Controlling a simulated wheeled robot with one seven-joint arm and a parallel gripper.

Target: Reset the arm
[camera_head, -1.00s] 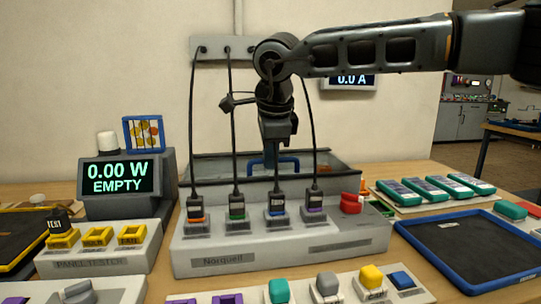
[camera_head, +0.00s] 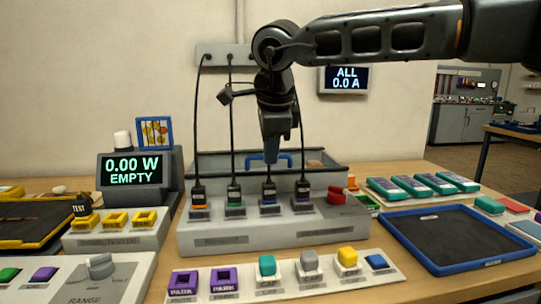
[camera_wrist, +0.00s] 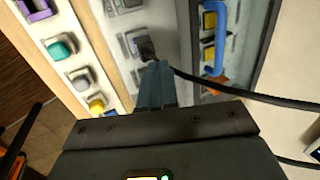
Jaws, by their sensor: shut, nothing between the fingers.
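My gripper (camera_head: 269,158) hangs from my arm, pointing down, above the grey charging block (camera_head: 225,240) near the third plug from the left. In the wrist view my gripper's fingers (camera_wrist: 158,88) are together with nothing between them. Several plugs on black cables stand upright in the block: an orange-marked one (camera_head: 198,196), a green one (camera_head: 234,196), a blue one (camera_head: 269,193) and a purple one (camera_head: 303,192). In the wrist view a black plug (camera_wrist: 146,48) shows just beyond the fingertips; I cannot tell whether they touch it.
A row of coloured buttons (camera_head: 267,266) lies in front of the block. A blue-rimmed tray (camera_head: 455,262) and teal battery packs (camera_head: 410,186) are on the right. The panel tester (camera_head: 110,240) and a display reading EMPTY (camera_head: 131,171) are on the left. A grey bin (camera_head: 210,165) stands behind the block.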

